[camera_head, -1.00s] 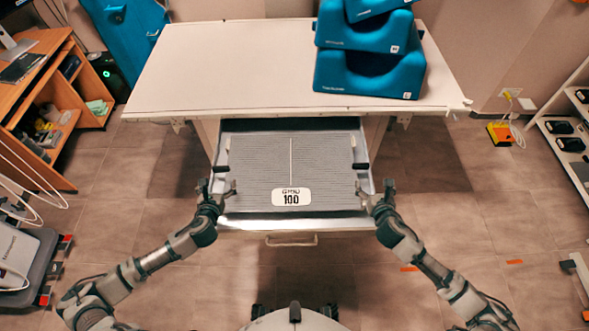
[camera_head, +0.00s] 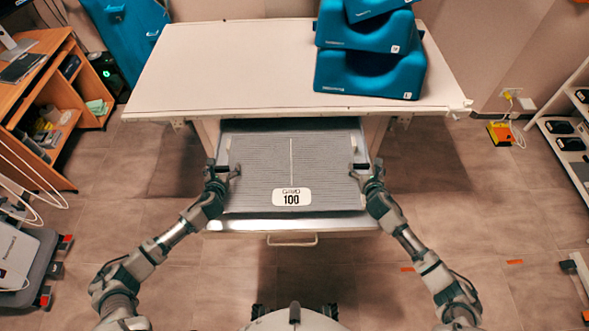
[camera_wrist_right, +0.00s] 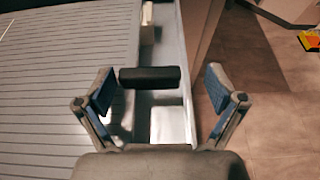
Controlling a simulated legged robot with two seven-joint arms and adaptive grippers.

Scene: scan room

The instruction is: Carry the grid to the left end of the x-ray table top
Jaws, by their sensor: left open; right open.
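The grid (camera_head: 260,175) is a grey ribbed plate with a white centre line and a label reading 100. It lies in the pulled-out drawer (camera_head: 290,224) under the x-ray table top (camera_head: 220,75). A dark handle sticks out at each side of the grid. My left gripper (camera_head: 222,172) is open at the left handle. My right gripper (camera_head: 366,172) is open at the right handle. In the right wrist view the right handle (camera_wrist_right: 150,77) lies between the spread fingers (camera_wrist_right: 160,95), with gaps on both sides. The left fingers' exact contact is too small to tell.
Blue foam blocks (camera_head: 370,72) are stacked on the right part of the table top. Its left end and middle are bare. A wooden desk (camera_head: 50,100) stands at the left, a white shelf (camera_head: 560,135) at the right.

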